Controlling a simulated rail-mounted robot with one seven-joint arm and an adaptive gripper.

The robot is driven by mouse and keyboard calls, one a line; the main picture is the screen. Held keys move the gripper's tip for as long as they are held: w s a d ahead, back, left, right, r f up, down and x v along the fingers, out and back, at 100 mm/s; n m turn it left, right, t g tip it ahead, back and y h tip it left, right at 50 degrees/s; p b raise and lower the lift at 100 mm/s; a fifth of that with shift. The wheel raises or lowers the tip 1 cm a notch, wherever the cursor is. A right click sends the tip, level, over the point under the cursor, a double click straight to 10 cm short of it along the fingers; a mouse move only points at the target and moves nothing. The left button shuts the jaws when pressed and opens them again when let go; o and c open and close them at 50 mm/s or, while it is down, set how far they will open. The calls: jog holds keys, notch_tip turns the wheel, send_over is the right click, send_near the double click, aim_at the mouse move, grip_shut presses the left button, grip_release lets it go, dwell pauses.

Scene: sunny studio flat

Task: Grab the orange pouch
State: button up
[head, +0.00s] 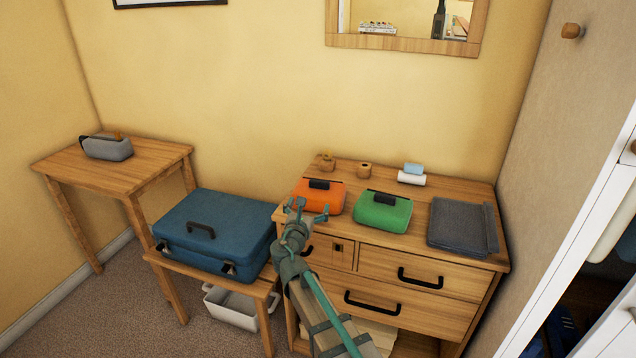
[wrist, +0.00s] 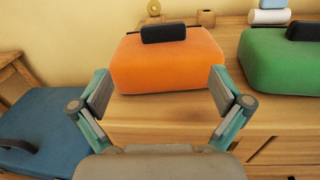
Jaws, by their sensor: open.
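The orange pouch (head: 320,197) lies on top of the wooden dresser, near its left end, with a dark handle or clasp at its back edge. In the wrist view the orange pouch (wrist: 168,62) is straight ahead, beyond the fingertips. My gripper (head: 306,214) is at the dresser's front edge, in front of the pouch. In the wrist view my gripper (wrist: 160,88) has its fingers spread wide with nothing held between them. In the head view the gripper hides a bit of the pouch's front left.
A green pouch (head: 382,211) lies to the right, then a grey folded item (head: 462,228). A blue suitcase (head: 215,232) sits on a low bench at left. A grey pouch (head: 108,149) is on the far-left table.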

aim_at(319, 185)
jog(key=shift+w+d+r+n, duration=0.3)
jog(key=shift+d+r, duration=0.1)
jog(key=shift+w, duration=0.3)
jog(key=w, duration=0.3)
jog(key=w+d+p, duration=0.1)
jog(key=w, duration=0.2)
jog(key=w+p, duration=0.1)
jog(key=w, duration=0.3)
jog(key=shift+d, duration=0.15)
jog(key=c, duration=1.5)
jog(key=shift+o, duration=0.2)
jog(key=shift+r, duration=0.1)
